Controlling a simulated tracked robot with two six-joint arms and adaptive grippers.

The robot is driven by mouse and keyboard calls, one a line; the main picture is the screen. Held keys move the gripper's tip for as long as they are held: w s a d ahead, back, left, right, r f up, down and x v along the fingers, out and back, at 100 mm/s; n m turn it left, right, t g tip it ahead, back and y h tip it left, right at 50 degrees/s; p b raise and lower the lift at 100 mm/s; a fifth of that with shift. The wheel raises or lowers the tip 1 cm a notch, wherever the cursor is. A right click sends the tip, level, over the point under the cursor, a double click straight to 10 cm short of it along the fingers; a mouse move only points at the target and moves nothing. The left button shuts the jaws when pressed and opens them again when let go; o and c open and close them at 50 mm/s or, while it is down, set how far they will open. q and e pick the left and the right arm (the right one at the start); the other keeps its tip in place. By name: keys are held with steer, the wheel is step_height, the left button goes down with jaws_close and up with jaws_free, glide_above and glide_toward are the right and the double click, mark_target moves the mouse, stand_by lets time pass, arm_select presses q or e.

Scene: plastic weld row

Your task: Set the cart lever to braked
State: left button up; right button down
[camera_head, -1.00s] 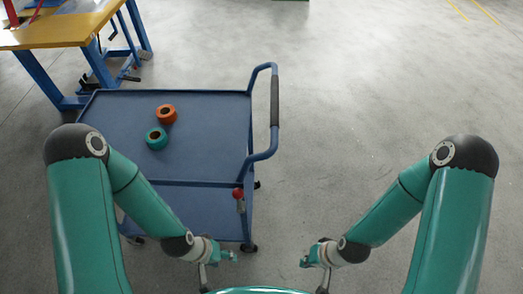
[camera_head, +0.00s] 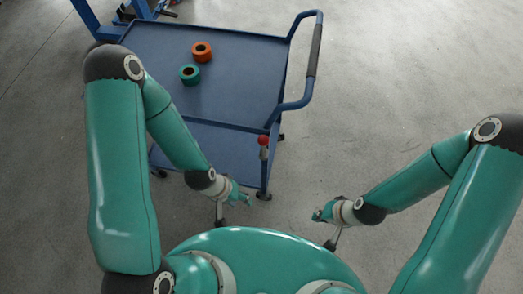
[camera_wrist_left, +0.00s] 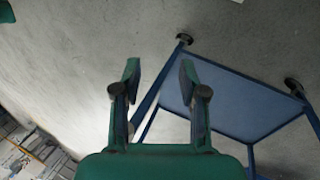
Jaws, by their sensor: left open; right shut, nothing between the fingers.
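The blue cart (camera_head: 240,85) stands ahead of me in the head view, with its push handle (camera_head: 314,55) on the right. The cart lever, with a red knob (camera_head: 263,141), is at the cart's near right corner; its exact setting is hard to tell. My left gripper (camera_head: 246,199) is open and empty, low and just left of the lever, apart from it. In the left wrist view its two fingers (camera_wrist_left: 159,85) are spread, with the cart's blue frame (camera_wrist_left: 245,95) beyond and to the right. My right gripper (camera_head: 318,215) is shut and empty, right of the cart over bare floor.
An orange roll (camera_head: 202,52) and a green roll (camera_head: 189,74) lie on the cart's top. Blue bench legs (camera_head: 95,20) stand behind the cart at the upper left. The floor (camera_head: 420,80) to the right is clear.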

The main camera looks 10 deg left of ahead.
arm_select(q)
steer(key=shift+c, duration=1.3)
steer(key=s+n+g, duration=0.2)
steer(key=s+n, duration=0.1)
steer(key=shift+s+d+r+n, duration=0.1)
steer(key=shift+s+d+n, duration=0.1)
steer(key=shift+s+n, duration=0.1)
jaws_close()
steer(key=w+a+r+n+t+h, duration=0.1)
steer(key=w+a+r+n, duration=0.2)
steer(key=w+r, duration=0.3)
steer(key=w+a+r+n+t+h, duration=0.1)
steer(key=w+a+r+n, duration=0.3)
steer(key=w+r+n, duration=0.1)
steer(key=w+a+r+n+t+h+b, duration=0.1)
steer(key=w+a+r+n+h, duration=0.1)
steer(key=w+a+r+n, duration=0.2)
steer(key=shift+w+r+n, duration=1.2)
steer(key=shift+w+r, duration=0.15)
steer(key=shift+r, duration=1)
steer(key=shift+d, duration=0.1)
